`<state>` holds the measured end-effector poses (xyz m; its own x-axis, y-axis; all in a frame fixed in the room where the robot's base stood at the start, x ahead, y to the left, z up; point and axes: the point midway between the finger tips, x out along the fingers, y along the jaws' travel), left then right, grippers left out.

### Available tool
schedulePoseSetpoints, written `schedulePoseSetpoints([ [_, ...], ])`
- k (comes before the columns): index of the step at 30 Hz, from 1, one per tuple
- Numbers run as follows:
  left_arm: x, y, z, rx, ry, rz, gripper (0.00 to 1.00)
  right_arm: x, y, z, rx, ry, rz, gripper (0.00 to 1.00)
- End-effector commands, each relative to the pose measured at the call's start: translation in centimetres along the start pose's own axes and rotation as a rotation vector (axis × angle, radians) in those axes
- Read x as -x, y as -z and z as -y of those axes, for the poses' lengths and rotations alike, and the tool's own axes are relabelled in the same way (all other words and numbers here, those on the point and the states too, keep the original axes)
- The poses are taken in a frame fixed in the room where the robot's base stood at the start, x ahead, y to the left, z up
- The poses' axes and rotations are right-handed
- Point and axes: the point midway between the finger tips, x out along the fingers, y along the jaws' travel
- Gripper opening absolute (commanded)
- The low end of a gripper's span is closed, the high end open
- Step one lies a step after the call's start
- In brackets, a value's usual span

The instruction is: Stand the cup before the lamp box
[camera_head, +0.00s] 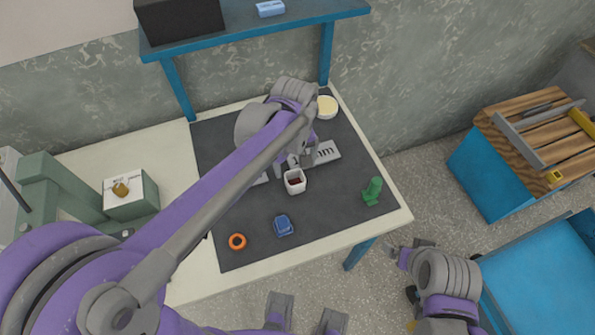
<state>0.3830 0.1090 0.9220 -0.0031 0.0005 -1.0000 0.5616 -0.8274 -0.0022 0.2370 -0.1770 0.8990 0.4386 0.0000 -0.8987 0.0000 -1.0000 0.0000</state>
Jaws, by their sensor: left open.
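A small white cup-like container (294,184) with something dark red inside stands upright on the dark mat (330,205). My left gripper (301,161) is open just behind it, low over the mat; its fingertips are partly hidden by my arm, and I cannot tell whether they touch it. A light grey plate (326,152) with dark marks lies just behind and to the right, partly covered by the gripper. I cannot tell which thing is the lamp box. My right gripper (402,256) is off the table's right front corner; its fingers are unclear.
On the mat are a green piece (372,191), a blue piece (283,225), an orange ring (237,241) and a cream round dish (327,107). A blue shelf (250,33) holds a black box (180,20).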

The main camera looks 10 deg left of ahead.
Motion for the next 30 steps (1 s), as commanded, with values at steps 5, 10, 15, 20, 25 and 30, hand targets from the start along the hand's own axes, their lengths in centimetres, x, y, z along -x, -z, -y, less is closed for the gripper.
schedulePoseSetpoints([
  [5, -2.8, 0.0, 0.0, -0.001, 0.000, 0.000, 0.97, -0.3, -0.3, 0.0, 0.000, 0.000, 0.002, 0.92],
  [10, -3.9, 0.1, 0.0, -0.001, -0.001, -0.001, 0.97, -0.4, -0.3, 0.0, 0.000, 0.000, 0.002, 0.92],
  [15, -6.4, 0.3, -0.1, -0.002, -0.001, -0.001, 0.97, -0.5, -0.4, 0.0, 0.000, 0.000, 0.002, 0.92],
  [20, -8.3, 0.3, -0.1, -0.002, -0.001, -0.001, 0.97, -0.6, -0.5, 0.0, 0.000, 0.000, 0.003, 0.92],
  [25, -8.7, 0.3, 0.0, -0.002, -0.001, -0.001, 0.97, -0.6, -0.5, 0.0, 0.000, 0.000, 0.003, 0.92],
  [30, -8.7, 0.3, 0.0, -0.002, -0.001, -0.001, 0.87, -0.6, -0.5, 0.0, 0.000, 0.000, 0.003, 0.92],
])
